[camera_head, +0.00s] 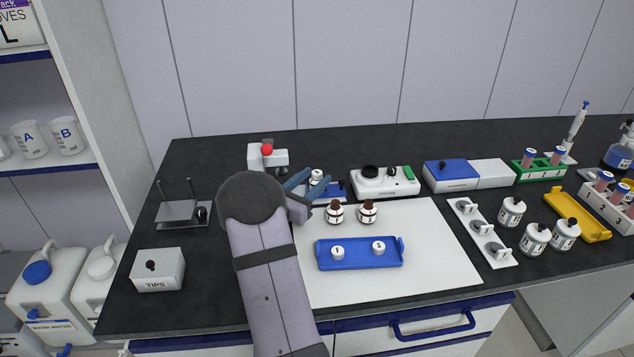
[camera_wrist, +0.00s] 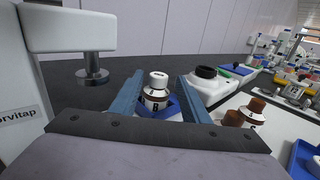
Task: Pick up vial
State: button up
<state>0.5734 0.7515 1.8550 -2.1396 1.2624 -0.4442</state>
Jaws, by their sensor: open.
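The vial (camera_wrist: 157,92) has a white cap and a label over a dark body. It stands upright on or in a blue holder (camera_wrist: 174,107). The head view shows its white top (camera_head: 316,175) at the back of the bench. My gripper (camera_wrist: 160,78) is open, with one blue finger on each side of the vial in the wrist view. I cannot tell whether either finger touches it. In the head view the gripper (camera_head: 318,183) is at the vial and partly hides the holder.
A white device with a red knob (camera_head: 267,149) stands close on the left. Two brown-capped bottles (camera_head: 335,212) (camera_head: 367,211) stand just in front. A white device (camera_head: 385,182) is to the right. A blue tray (camera_head: 360,264) holds two white caps on the white mat (camera_head: 440,255).

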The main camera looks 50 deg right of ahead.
jog(key=shift+w+d, duration=0.1)
jog(key=shift+d, duration=0.8)
jog(key=c, duration=1.1)
grip_shut()
jog(key=shift+r, duration=0.15)
